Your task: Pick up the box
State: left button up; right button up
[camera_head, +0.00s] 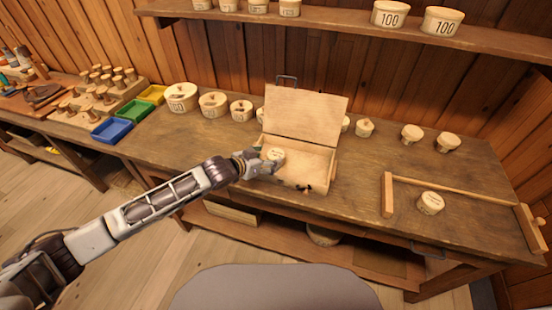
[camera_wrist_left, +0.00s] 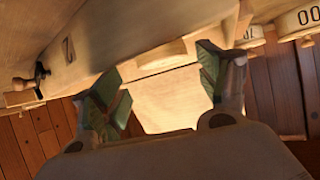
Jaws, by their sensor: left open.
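The box (camera_head: 299,112) is pale wood and stands on the workbench with its hinged lid raised at the back. A small pale spool (camera_head: 277,154) shows at the left side of its open inside. My left gripper (camera_head: 269,161) is open at the box's left front corner, close beside the spool. I cannot tell whether it touches the box or spool. In the left wrist view the two green-padded fingers (camera_wrist_left: 165,92) are spread apart, with a pale wooden panel (camera_wrist_left: 172,103) showing between them. My right gripper is not in view.
A wooden bar frame (camera_head: 388,194) with a spool (camera_head: 431,203) lies to the right. Blue (camera_head: 112,130), green and yellow trays are left. A shelf (camera_head: 340,28) runs above.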

aim_at(275, 155)
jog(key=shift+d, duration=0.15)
pick_arm(q)
jog(key=shift+x, duration=0.75)
jog(key=shift+w+d+f, duration=0.3)
jog(key=shift+w+d, duration=0.05)
jog(key=shift+w, duration=0.25)
jog(key=shift+w+d+f, duration=0.35)
jog(key=shift+w, duration=0.05)
jog(key=shift+w+d+f, duration=0.3)
jog(key=c, duration=0.7)
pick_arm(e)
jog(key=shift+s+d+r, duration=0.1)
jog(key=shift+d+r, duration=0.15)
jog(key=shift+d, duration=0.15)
pick_arm(q)
jog(key=shift+r, duration=0.1)
jog(key=shift+c, duration=0.2)
